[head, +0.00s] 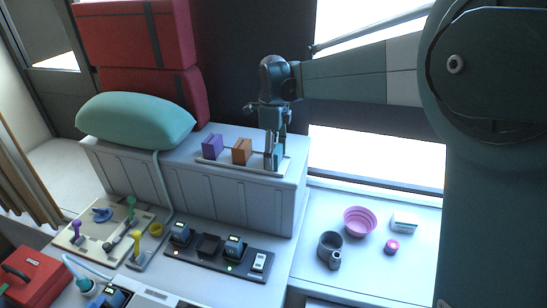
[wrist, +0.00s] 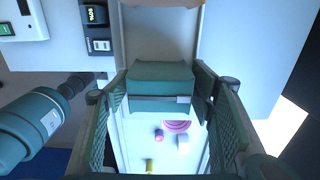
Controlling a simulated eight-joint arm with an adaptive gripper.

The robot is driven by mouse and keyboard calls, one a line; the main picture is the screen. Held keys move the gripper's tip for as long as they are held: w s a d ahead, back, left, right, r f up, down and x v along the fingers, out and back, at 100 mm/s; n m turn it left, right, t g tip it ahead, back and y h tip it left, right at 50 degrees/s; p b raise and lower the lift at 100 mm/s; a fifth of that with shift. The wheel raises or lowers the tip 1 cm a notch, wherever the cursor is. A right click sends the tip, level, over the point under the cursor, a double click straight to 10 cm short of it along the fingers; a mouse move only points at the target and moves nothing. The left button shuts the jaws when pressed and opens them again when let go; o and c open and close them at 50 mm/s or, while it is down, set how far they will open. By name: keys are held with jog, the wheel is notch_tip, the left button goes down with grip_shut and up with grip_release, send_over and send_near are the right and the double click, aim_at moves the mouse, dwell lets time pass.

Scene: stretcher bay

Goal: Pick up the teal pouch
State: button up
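The teal pouch (head: 278,156) stands at the right end of a white tray (head: 210,163) on the pale cabinet. In the wrist view the teal pouch (wrist: 160,74) shows a dark strap and small pale buckle. My gripper (head: 274,148) points down at the pouch in the head view. In the wrist view my gripper (wrist: 161,88) is open, with one finger on each side of the pouch. The fingertips are close to its sides; firm contact does not show. Part of the pouch is hidden behind a finger in the head view.
An orange pouch (head: 242,151) and a purple pouch (head: 212,147) stand left on the same tray. A teal pillow (head: 135,121) lies farther left. Below right, a pink bowl (head: 360,221), a grey mug (head: 330,250) and a white box (head: 404,222) stand on a lower surface.

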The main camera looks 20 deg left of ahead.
jog(key=c, duration=0.5)
jog(key=shift+r, duration=0.1)
jog(key=shift+c, duration=0.2)
jog(key=shift+r+b, duration=0.3)
jog(key=shift+r, duration=4.65)
